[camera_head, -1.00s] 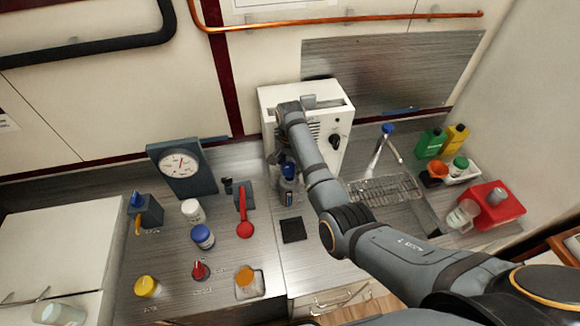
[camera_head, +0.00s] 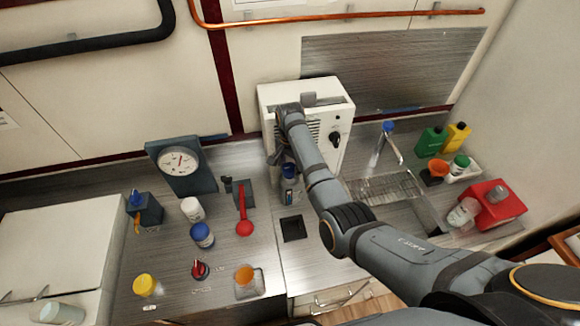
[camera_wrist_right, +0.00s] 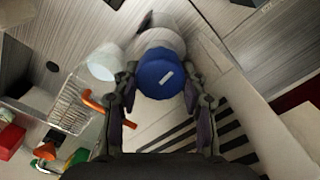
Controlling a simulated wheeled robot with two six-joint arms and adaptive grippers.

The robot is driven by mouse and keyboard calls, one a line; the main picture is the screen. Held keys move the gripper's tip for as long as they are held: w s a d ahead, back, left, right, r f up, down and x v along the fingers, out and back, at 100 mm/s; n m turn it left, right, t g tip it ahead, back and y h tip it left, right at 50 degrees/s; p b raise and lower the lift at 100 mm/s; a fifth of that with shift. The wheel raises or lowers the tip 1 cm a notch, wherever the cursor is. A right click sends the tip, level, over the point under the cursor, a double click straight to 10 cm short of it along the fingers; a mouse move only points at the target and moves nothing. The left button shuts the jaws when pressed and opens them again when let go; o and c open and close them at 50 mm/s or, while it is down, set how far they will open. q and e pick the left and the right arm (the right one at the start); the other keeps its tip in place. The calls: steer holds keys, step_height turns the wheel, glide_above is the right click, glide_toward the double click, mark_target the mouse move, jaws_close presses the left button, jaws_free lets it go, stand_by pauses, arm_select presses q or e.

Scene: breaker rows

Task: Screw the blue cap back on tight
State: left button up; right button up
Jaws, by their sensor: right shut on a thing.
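The blue cap (camera_head: 289,170) sits at the top of a bottle (camera_head: 289,191) that stands on the counter before the white box. In the right wrist view the cap (camera_wrist_right: 162,73), with a small white mark on its top, lies between the two fingers of my right gripper (camera_wrist_right: 160,88). The gripper is shut on the cap, reaching it from above. The bottle's pale body shows behind the cap there. In the head view my right gripper (camera_head: 281,154) is partly hidden by its own arm. Whether a gap is left under the cap cannot be seen. My left gripper is not in view.
The white box (camera_head: 338,105) with a knob stands close behind. A dark square (camera_head: 293,228) lies in front. Right are a sink (camera_head: 385,188) and a red container (camera_head: 488,205).

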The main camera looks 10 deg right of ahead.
mark_target(290, 167)
steer(key=shift+f, duration=0.45)
steer(key=o, duration=1.1)
step_height(290, 167, up, 12)
steer(key=shift+r, duration=0.1)
